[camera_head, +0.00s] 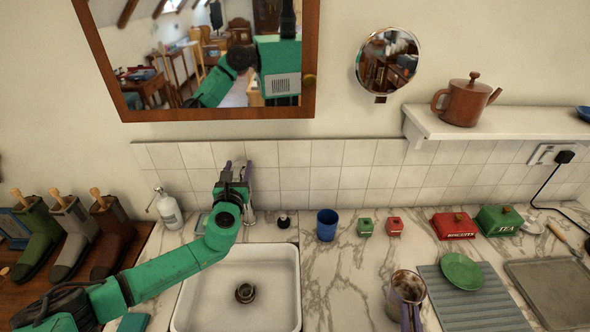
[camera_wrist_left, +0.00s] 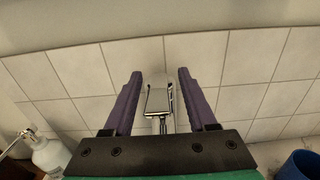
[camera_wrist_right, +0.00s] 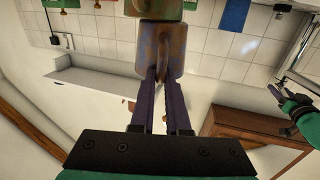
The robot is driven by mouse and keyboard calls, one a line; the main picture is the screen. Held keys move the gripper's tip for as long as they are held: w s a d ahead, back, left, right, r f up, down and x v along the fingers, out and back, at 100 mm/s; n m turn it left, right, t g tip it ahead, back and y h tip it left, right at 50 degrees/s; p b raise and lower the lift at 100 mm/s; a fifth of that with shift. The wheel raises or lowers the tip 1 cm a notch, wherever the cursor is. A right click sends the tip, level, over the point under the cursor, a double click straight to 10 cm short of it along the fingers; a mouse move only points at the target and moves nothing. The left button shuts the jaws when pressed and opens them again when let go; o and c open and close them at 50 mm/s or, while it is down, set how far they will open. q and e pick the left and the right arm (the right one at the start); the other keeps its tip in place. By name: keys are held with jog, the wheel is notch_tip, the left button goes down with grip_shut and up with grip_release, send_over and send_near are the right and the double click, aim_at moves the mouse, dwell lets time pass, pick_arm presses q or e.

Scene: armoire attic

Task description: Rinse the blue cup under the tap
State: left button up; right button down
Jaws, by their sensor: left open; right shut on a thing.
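The blue cup (camera_head: 327,225) stands upright on the marble counter, right of the sink (camera_head: 290,290). The chrome tap (camera_head: 250,218) is behind the sink, mostly hidden by my left arm. My left gripper (camera_head: 238,170) is open at the tap; in the left wrist view its fingers (camera_wrist_left: 158,95) stand either side of the chrome tap top (camera_wrist_left: 160,103), with gaps visible. My right gripper (camera_head: 408,318) is shut on a worn metal mug (camera_head: 408,287), right of the sink at the front. The mug also shows in the right wrist view (camera_wrist_right: 165,48), at the fingertips (camera_wrist_right: 163,85). No running water is visible.
A soap bottle (camera_head: 168,209) stands left of the tap. Small green (camera_head: 365,227) and red (camera_head: 394,226) boxes stand right of the blue cup. A grey draining mat (camera_head: 465,305) with a green plate (camera_head: 462,271) lies at right. The sink basin is empty around its drain.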

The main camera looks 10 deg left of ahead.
pick_arm(q)
jog(key=shift+s+r, duration=0.3)
jog(key=shift+s, duration=0.35)
jog(key=c, duration=0.4)
grip_shut()
dwell(0.4)
